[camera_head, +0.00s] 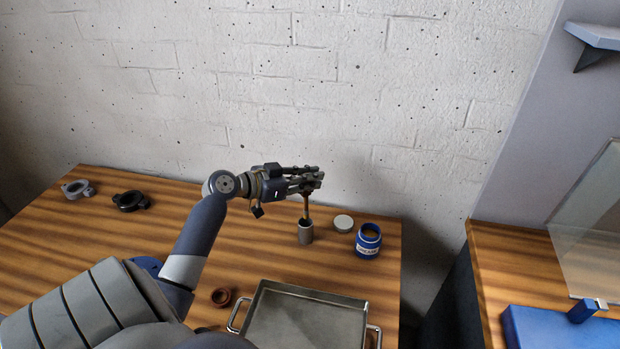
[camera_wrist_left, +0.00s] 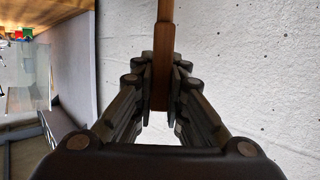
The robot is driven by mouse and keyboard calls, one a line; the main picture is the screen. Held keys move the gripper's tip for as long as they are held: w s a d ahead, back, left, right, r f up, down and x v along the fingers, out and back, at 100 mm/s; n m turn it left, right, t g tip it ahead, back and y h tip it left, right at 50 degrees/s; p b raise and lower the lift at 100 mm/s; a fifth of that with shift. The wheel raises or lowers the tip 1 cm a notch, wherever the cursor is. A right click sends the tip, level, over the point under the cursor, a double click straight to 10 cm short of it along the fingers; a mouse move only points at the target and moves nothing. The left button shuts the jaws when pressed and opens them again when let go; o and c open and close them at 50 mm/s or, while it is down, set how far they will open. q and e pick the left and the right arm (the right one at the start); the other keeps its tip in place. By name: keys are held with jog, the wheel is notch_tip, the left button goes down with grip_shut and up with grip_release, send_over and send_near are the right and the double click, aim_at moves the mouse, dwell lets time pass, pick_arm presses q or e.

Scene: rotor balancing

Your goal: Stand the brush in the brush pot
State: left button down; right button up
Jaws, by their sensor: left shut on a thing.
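My left gripper (camera_head: 308,178) is shut on the upper part of the brush, above the back right part of the wooden table. The brush (camera_head: 306,208) has a brown wooden handle and hangs upright below the fingers. In the left wrist view the brush (camera_wrist_left: 162,50) runs straight between the two fingers (camera_wrist_left: 160,88). The pot is not seen in that view. My right gripper is not in view.
A blue labelled jar (camera_head: 367,244) and a pale round lid (camera_head: 343,223) stand right of the pot. Two ring clamps, grey (camera_head: 76,189) and black (camera_head: 130,201), lie at the far left.

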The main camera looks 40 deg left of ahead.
pick_arm(q)
jog(key=shift+f+b, duration=0.45)
jog(key=c, duration=1.7)
grip_release()
jog(key=shift+o, duration=0.3)
jog(key=shift+r, duration=0.1)
